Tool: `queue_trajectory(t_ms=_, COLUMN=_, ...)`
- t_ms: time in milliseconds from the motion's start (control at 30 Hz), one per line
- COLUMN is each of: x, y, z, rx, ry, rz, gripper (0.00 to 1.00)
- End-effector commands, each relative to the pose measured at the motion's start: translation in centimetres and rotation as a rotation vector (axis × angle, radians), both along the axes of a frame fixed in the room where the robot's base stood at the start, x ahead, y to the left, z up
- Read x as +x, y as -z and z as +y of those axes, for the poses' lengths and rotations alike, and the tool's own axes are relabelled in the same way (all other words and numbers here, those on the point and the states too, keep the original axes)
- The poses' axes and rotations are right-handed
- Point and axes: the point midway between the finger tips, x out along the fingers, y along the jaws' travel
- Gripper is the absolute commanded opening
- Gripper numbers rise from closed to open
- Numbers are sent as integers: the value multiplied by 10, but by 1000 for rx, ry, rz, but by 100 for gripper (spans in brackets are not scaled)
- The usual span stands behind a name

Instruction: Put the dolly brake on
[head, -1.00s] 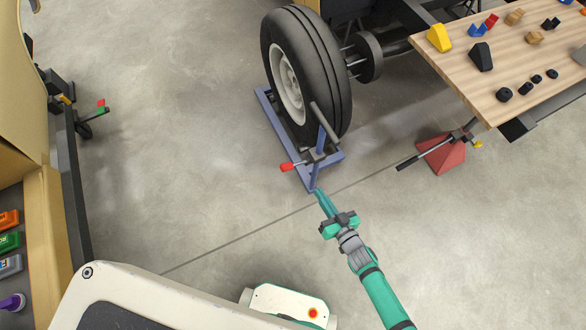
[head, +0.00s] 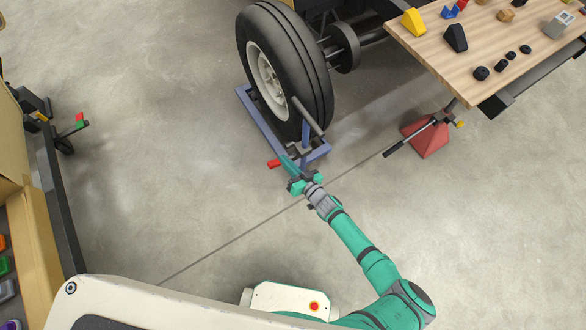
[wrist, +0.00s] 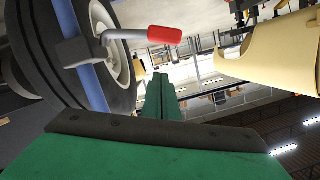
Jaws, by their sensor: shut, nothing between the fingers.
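A blue wheel dolly (head: 262,125) stands on the floor around the foot of a large black tyre (head: 287,70) with a pale rim. A lever with a red grip (head: 273,163) sticks out to the left from the dolly's front upright. In the wrist view the red grip (wrist: 164,35) is near the top, on a grey rod from a block on the blue frame (wrist: 90,75). My gripper (head: 286,160) is shut and empty, its green fingers right beside the lever. In the wrist view the fingertips (wrist: 159,80) point up, below the red grip; I cannot tell whether they touch it.
A wooden table (head: 440,60) with several small blocks stands at the upper right. A red wedge-shaped stand (head: 428,137) with a black handle is on the floor below it. A shelf unit (head: 40,215) is at the left. The floor between is clear.

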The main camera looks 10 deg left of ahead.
Motion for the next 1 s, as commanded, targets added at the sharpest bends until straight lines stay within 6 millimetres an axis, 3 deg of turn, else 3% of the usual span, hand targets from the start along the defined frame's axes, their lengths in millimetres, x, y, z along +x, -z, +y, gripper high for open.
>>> queue_trajectory(t_ms=100, x=9, y=7, z=13, rx=0, ry=0, rz=3, gripper=0)
queue_trajectory(t_ms=400, x=-1, y=37, z=20, rx=-1, ry=2, rz=2, gripper=0)
queue_trajectory(t_ms=833, x=-2, y=40, z=21, rx=-2, ry=0, rz=0, gripper=0)
queue_trajectory(t_ms=1000, x=-6, y=44, z=32, rx=-26, ry=-16, rz=-23, gripper=0)
